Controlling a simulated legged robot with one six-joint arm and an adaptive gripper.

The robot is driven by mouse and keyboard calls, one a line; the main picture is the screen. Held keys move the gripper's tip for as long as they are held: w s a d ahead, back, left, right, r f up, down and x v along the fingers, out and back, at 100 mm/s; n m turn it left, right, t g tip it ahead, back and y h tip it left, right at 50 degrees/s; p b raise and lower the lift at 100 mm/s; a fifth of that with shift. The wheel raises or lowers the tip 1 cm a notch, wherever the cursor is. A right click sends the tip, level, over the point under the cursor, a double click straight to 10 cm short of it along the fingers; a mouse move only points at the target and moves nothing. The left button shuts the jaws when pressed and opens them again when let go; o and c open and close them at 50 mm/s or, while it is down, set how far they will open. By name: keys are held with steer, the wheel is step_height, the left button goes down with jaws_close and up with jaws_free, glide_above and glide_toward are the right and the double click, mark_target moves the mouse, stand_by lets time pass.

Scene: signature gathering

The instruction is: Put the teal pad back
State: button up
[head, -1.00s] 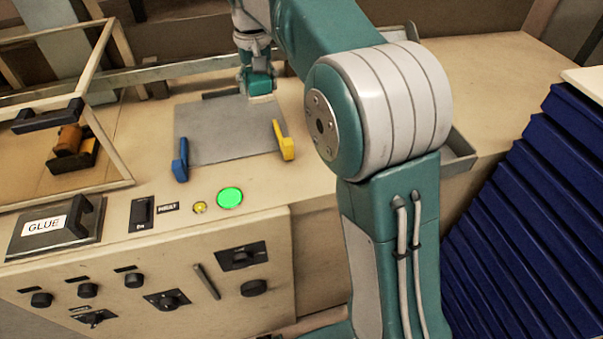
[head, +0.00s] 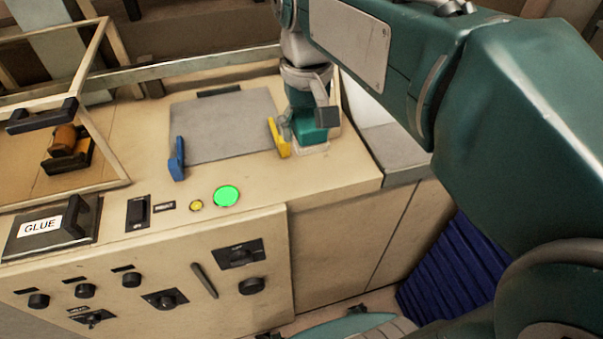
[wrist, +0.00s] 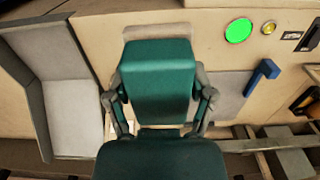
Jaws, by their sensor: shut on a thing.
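The teal pad (head: 308,127) is a teal block with a pale underside, in my gripper (head: 311,108). It is upright, just right of the yellow clip (head: 278,137) and low over the beige counter top; I cannot tell whether it touches the counter. In the wrist view the teal pad (wrist: 157,70) fills the middle, with a finger of my gripper (wrist: 158,97) closed on each side. The pale underside shows along its far edge.
A grey plate (head: 222,125) lies left of the pad, with a blue clip (head: 177,158) at its left. A grey tray (head: 395,148) adjoins the counter's right edge. A lit green button (head: 227,196), a GLUE box (head: 45,232) and a framed case (head: 110,100) are further left.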

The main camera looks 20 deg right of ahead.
steer(key=s+d+f, duration=0.1)
steer(key=s+f, duration=0.2)
steer(key=s, duration=0.6)
glide_above(302, 176)
steer(key=f, duration=0.9)
steer(key=shift+s, duration=0.25)
steer(key=shift+w+f, duration=0.15)
steer(key=shift+f, duration=0.75)
steer(key=shift+w+f, duration=0.15)
steer(key=shift+f, duration=0.7)
steer(key=shift+f, duration=0.1)
steer(key=o, duration=1)
steer(key=shift+o, duration=0.2)
